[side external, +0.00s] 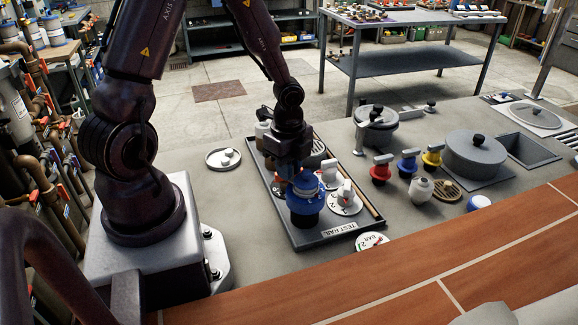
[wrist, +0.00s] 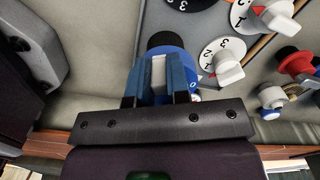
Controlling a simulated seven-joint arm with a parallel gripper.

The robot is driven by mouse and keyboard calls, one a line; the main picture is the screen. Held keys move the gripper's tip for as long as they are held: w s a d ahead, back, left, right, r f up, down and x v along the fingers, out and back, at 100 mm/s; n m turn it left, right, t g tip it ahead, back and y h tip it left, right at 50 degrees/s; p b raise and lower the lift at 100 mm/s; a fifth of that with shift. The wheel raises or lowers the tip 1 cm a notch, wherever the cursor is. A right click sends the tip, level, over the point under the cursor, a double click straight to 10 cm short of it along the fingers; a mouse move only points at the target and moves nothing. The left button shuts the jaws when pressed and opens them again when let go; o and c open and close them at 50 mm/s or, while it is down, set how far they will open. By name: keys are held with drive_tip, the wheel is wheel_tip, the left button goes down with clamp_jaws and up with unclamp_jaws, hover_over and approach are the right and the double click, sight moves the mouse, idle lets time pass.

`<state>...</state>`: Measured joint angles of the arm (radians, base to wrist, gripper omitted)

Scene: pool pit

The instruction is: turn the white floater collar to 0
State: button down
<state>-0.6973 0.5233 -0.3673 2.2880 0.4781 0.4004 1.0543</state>
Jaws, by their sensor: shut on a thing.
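A blue collar with white marks (side external: 306,196) sits on a black base in the dark tray, and it looks blue, not white. In the wrist view the blue collar (wrist: 192,62) shows a white 0 near its right edge. My gripper (side external: 297,176) reaches down onto its top. In the wrist view my gripper (wrist: 158,72) is shut, its two blue fingers on either side of a pale grey grip (wrist: 158,70) on the collar. The fingers hide part of the collar. I cannot tell which number it is set to.
The dark tray (side external: 322,240) labelled TEST RAIL also holds white dials with knobs (side external: 345,197) close to the right of my gripper. Red (side external: 381,169), blue (side external: 408,163) and yellow (side external: 432,155) fittings and a grey lidded pot (side external: 474,154) stand further right.

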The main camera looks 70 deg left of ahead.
drive_tip(key=shift+s, duration=0.1)
drive_tip(key=s+d+n, duration=0.2)
drive_tip(key=d+n, duration=0.4)
drive_tip(key=n, duration=1)
drive_tip(key=shift+s+d+n, duration=0.15)
drive_tip(key=shift+s+n, duration=0.05)
drive_tip(key=shift+n, duration=0.2)
idle(0.4)
drive_tip(key=c, duration=1.1)
unclamp_jaws()
drive_tip(key=shift+r, duration=0.1)
